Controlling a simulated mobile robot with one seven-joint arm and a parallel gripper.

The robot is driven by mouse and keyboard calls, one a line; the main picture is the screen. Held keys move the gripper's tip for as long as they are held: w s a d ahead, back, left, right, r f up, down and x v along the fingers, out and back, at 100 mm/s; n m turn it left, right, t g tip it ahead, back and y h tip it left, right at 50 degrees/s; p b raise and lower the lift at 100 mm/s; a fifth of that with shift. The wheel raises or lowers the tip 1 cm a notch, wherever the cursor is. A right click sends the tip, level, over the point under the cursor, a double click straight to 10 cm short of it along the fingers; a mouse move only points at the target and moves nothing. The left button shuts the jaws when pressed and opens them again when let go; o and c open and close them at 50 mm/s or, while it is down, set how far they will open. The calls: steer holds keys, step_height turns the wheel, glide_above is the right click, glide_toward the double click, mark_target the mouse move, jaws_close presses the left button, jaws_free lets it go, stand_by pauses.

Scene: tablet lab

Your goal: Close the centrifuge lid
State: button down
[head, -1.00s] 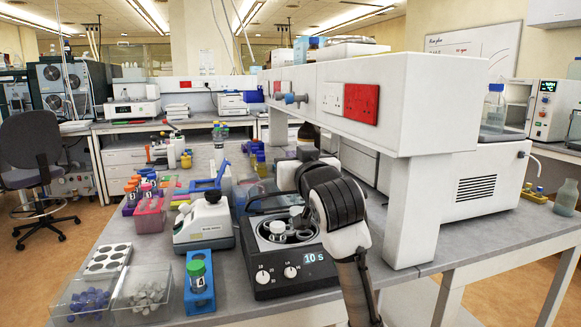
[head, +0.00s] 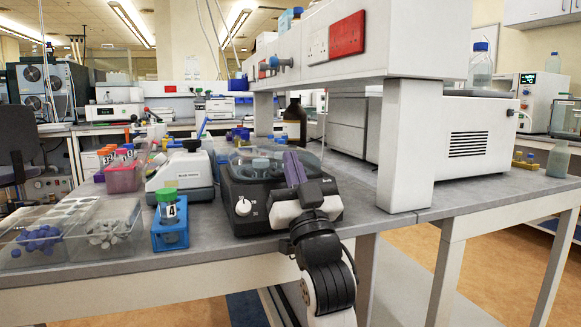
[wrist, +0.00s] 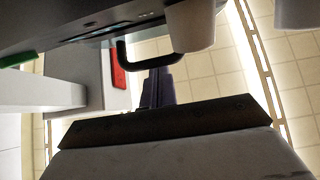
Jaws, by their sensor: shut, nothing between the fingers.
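The centrifuge (head: 275,216) is a black box with a white knob, standing on the bench in the middle of the head view. Its clear, dark-edged lid (head: 237,158) appears to lie low over the bowl, with the grey tubes (head: 261,165) showing through. I cannot tell whether it is fully seated. My gripper (head: 294,166) is shut and empty, at the front right of the lid and hiding part of it. Whether it touches the lid is unclear. In the wrist view the shut fingers (wrist: 155,88) point towards a black bent handle (wrist: 152,57).
A blue rack (head: 170,236) holds a green-capped tube left of the centrifuge. A white device (head: 180,172) stands behind it. Clear bins of caps (head: 103,238) are further left. A white shelf post (head: 405,145) stands close on the right. The front bench edge is clear.

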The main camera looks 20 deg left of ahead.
steer(key=shift+s+d+f+b, duration=0.1)
steer(key=shift+f+b, duration=0.35)
steer(key=shift+f, duration=0.2)
steer(key=shift+s+d+f+b, duration=0.1)
steer(key=shift+f+b, duration=0.3)
steer(key=shift+f, duration=0.2)
steer(key=shift+w+a+f, duration=0.1)
